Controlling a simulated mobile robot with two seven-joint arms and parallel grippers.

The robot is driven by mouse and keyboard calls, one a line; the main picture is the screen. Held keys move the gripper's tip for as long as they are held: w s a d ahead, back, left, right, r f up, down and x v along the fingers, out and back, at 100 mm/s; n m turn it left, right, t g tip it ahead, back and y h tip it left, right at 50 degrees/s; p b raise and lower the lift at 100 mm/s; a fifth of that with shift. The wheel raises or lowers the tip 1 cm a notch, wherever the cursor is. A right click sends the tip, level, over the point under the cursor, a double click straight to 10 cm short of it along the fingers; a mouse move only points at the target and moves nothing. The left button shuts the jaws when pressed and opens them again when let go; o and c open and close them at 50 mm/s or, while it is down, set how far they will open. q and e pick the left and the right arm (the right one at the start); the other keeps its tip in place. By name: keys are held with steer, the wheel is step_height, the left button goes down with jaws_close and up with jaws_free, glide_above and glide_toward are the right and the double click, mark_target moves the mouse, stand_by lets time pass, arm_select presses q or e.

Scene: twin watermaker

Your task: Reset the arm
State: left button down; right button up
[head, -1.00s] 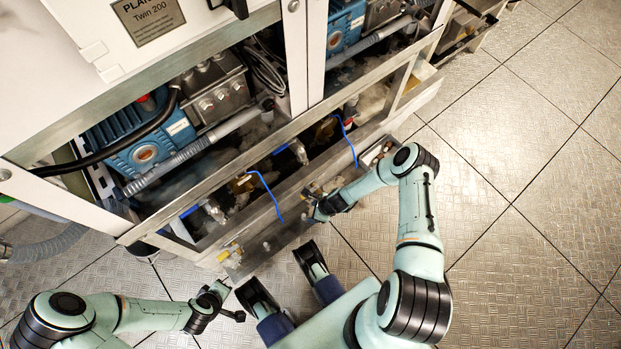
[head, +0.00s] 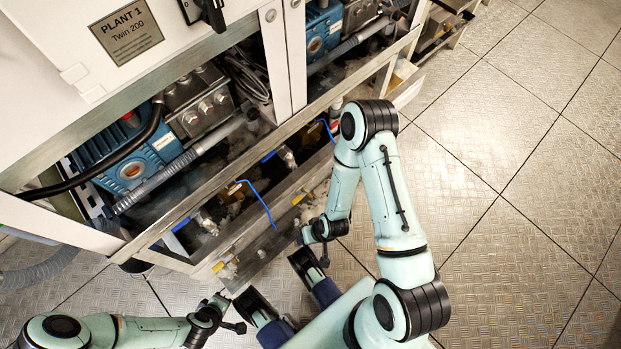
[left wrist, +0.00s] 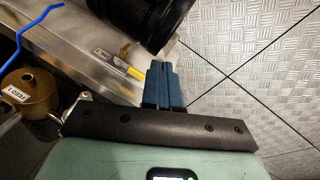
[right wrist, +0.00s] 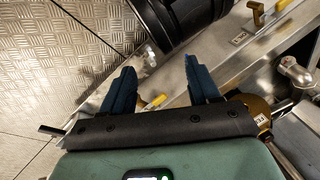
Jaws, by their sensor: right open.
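My right arm (head: 397,200) is bent, with its elbow high beside the machine's frame. Its gripper (head: 303,238) is near the front edge of the low metal rail (head: 255,262). In the right wrist view the blue fingers (right wrist: 160,90) are apart with nothing held between them. My left arm (head: 135,330) reaches in low from the left. Its gripper (head: 232,322) is in front of the rail's near end. In the left wrist view its two blue fingers (left wrist: 161,84) are side by side, together, with nothing visible between them.
The watermaker frame (head: 290,125) carries a "PLANT 1 Twin 200" plate (head: 126,30) and blue pumps (head: 130,160). Yellow-handled valves (head: 222,265) line the rail. The tiled floor (head: 530,180) at the right is clear.

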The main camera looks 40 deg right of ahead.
arm_select(q)
steer(key=s+d+r+g+p, duration=0.1)
steer(key=s+d+r+p, duration=0.1)
steer(key=r+p, duration=0.7)
steer(key=s+d+r+g+h+p, duration=0.1)
steer(key=s+r+p, duration=0.4)
steer(key=r+p, duration=0.5)
steer(key=shift+s+d+r+m+g, duration=0.25)
steer(key=shift+d+m+g, duration=0.2)
steer(key=shift+g, duration=0.25)
arm_select(e)
steer(key=s+a+r+g, duration=0.1)
steer(key=s+a+r, duration=0.1)
steer(key=r, duration=0.7)
steer(key=s+a+r+g+y, duration=0.1)
steer(key=s+r, duration=0.4)
steer(key=r, duration=0.5)
steer(key=shift+s+a+r+n+g, duration=0.25)
steer(key=shift+a+n+g, duration=0.2)
steer(key=shift+g, duration=0.25)
arm_select(q)
steer(key=shift+s, duration=0.1)
arm_select(e)
steer(key=shift+s, duration=0.1)
